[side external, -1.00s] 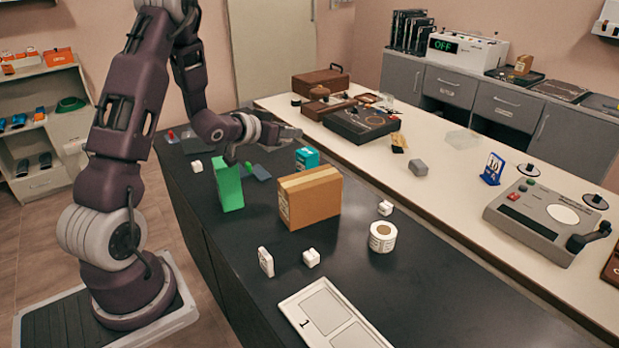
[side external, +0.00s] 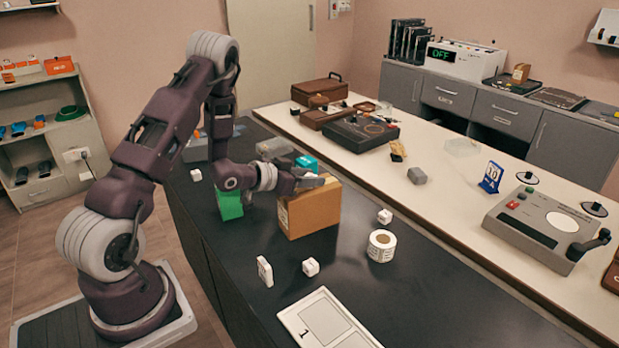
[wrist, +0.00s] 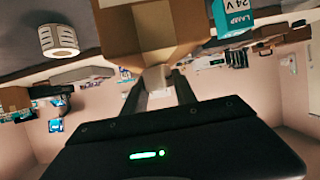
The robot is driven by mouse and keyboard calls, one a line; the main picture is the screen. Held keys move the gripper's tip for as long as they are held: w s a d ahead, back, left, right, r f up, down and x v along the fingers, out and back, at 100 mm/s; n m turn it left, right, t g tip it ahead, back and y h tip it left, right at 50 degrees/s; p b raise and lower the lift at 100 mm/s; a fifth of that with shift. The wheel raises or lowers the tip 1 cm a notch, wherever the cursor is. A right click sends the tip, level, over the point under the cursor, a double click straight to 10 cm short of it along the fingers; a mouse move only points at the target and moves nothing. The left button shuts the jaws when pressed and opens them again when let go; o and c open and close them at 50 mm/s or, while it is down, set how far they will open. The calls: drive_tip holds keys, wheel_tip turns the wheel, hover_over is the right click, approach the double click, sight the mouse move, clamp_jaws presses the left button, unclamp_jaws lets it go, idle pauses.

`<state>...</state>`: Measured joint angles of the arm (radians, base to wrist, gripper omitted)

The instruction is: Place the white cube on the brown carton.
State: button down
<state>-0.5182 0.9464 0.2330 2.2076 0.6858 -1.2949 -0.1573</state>
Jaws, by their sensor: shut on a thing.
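My gripper (wrist: 158,90) is shut on a small whitish block, taken as the white cube (wrist: 157,78), which shows between its fingers in the wrist view. The brown carton (side external: 313,212) stands on the dark counter; it fills the upper middle of the wrist view (wrist: 140,28), directly beyond the held cube. In the side view my gripper (side external: 318,182) is level with the carton's top and over or beside it. The held cube is hard to make out there. I cannot tell whether it touches the carton.
A green block (side external: 229,205) stands left of the carton, and a teal box (side external: 307,163) behind it. A label roll (side external: 381,246) and small white blocks (side external: 311,267) (side external: 385,216) lie nearby. A white numbered tray (side external: 325,322) is at the front. Dark counter between them is clear.

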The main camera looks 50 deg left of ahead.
drive_tip(key=shift+f, duration=0.1)
drive_tip(key=c, duration=1)
unclamp_jaws()
drive_tip(key=shift+o, duration=0.2)
